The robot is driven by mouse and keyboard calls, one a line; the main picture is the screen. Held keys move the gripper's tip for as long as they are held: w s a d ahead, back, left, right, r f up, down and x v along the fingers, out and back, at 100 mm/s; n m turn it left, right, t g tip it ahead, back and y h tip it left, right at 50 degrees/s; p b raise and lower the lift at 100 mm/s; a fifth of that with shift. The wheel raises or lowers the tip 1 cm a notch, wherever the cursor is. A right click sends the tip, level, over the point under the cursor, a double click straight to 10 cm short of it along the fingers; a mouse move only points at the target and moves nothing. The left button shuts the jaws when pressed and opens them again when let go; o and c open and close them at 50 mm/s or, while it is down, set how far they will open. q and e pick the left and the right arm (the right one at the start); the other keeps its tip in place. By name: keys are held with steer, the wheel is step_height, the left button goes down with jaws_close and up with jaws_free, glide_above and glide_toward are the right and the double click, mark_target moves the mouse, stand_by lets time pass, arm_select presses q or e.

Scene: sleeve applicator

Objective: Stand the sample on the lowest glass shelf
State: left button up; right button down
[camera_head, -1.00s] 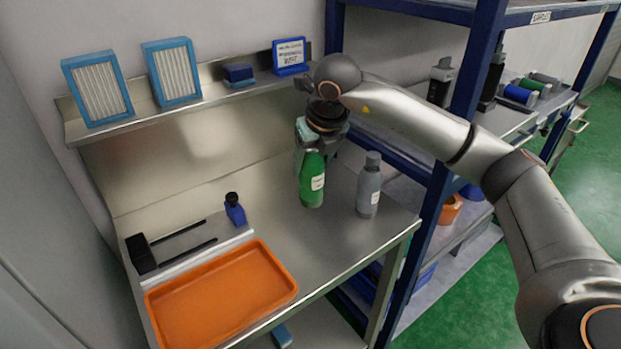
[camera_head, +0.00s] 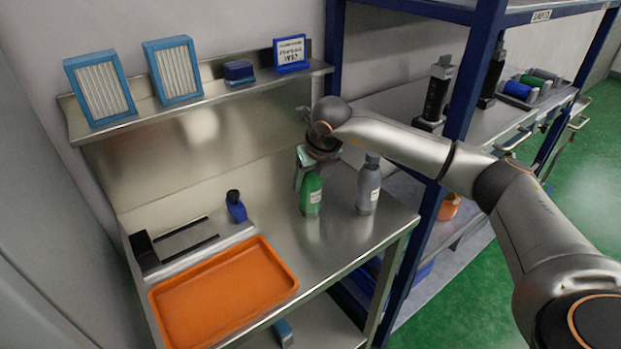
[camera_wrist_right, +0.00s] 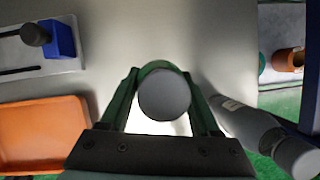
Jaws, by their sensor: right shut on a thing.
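My right gripper (camera_head: 310,170) is shut on a green bottle (camera_head: 311,198) with a white label, over the right part of the steel bench. The bottle is upright, its top hidden by the gripper in the head view. In the right wrist view its round grey cap (camera_wrist_right: 164,95) sits between the fingers. I cannot tell whether its base touches the bench. A grey bottle (camera_head: 368,190) stands upright just right of it, apart from it; it also shows in the right wrist view (camera_wrist_right: 250,128). No glass shelf is recognisable. My left gripper is not in view.
Pleated filters (camera_head: 100,88) and a sign (camera_head: 290,51) stand on the steel ledge above. A blue rack post (camera_head: 476,75) rises to the right.

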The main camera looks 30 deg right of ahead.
steer(key=shift+c, duration=0.6)
jaws_free()
steer(key=shift+f, duration=0.1)
